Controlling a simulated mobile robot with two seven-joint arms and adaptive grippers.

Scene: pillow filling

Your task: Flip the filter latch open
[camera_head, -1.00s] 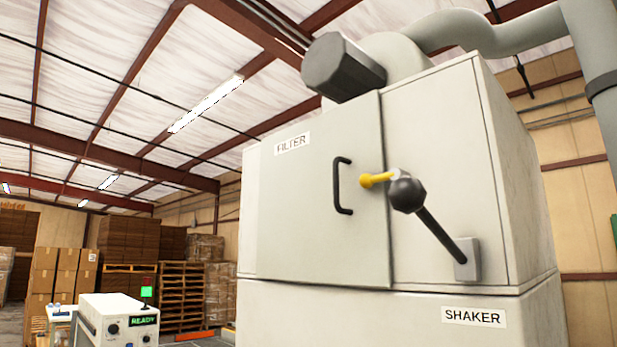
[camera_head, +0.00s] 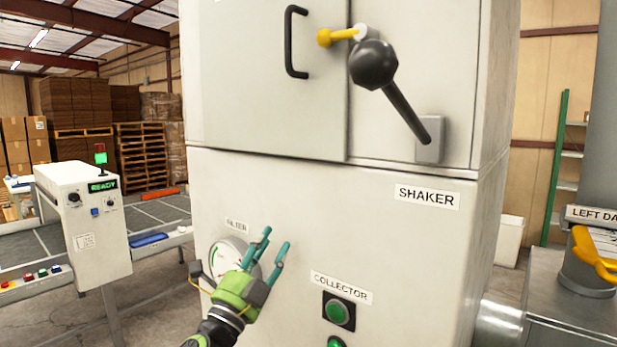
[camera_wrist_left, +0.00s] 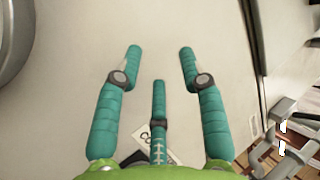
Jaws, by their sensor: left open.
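The filter latch is a small yellow handle (camera_head: 325,38) at the right edge of the filter door (camera_head: 265,100), in the upper part of the head view. It points left from a pale pivot. My left gripper (camera_head: 274,250) is open and empty, well below the latch, in front of the lower cabinet panel and beside the round gauge. In the left wrist view its teal fingers (camera_wrist_left: 160,65) are spread before the plain panel, with nothing between them. The latch does not show in the left wrist view. My right gripper is not in view.
A black shaker lever with a ball knob (camera_head: 373,64) juts out just right of the latch. A black door handle (camera_head: 291,42) is to its left. The green collector button (camera_head: 339,312) is right of my left gripper. A control box (camera_head: 85,220) stands at left.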

